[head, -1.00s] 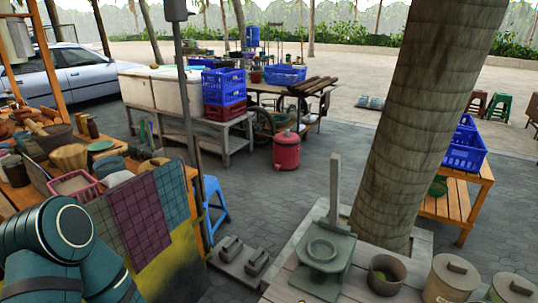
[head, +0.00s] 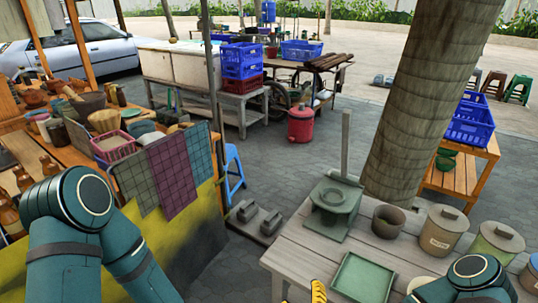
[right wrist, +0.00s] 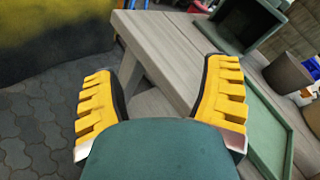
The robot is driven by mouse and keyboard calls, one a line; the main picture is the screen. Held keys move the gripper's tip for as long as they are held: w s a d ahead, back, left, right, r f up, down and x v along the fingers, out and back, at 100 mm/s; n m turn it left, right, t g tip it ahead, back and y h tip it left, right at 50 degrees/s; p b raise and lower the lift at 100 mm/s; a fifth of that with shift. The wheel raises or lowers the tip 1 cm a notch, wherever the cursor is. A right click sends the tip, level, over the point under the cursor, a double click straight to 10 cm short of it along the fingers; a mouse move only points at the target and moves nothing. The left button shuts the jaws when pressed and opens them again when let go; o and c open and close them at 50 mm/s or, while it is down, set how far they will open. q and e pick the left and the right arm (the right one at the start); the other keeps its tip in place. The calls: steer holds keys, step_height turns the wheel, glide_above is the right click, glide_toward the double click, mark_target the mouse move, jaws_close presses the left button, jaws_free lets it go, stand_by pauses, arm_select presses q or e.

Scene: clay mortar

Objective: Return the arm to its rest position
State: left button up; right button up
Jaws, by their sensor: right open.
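My right arm (head: 468,284) shows at the bottom right of the head view. A yellow finger (head: 318,291) of my right gripper shows at the bottom edge. In the right wrist view my right gripper (right wrist: 162,68) has its two yellow fingers wide apart, with nothing held between them. It is near the edge of the grey wooden table (right wrist: 165,45). My left arm (head: 75,215) is bent at the left of the head view; its gripper is out of the frame.
The grey table (head: 305,255) holds a green stand with a ring (head: 336,196), a brown clay pot (head: 388,221), a green tray (head: 361,279) and lidded jars (head: 442,230). A crowded stall (head: 183,225) stands left. A tree trunk (head: 430,100) rises behind the table.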

steer(key=s+a+f+n+g+y, duration=0.3)
steer(key=s+f+n+g, duration=0.4)
steer(key=n, duration=0.9)
steer(key=s+d+f+n+g+h, duration=0.1)
steer(key=s+d+n+g, duration=0.3)
steer(key=n, duration=0.5)
steer(key=shift+s+d+g+h, duration=0.25)
steer(key=shift+g+h, duration=0.35)
steer(key=shift+g, duration=0.8)
steer(key=shift+f, duration=0.1)
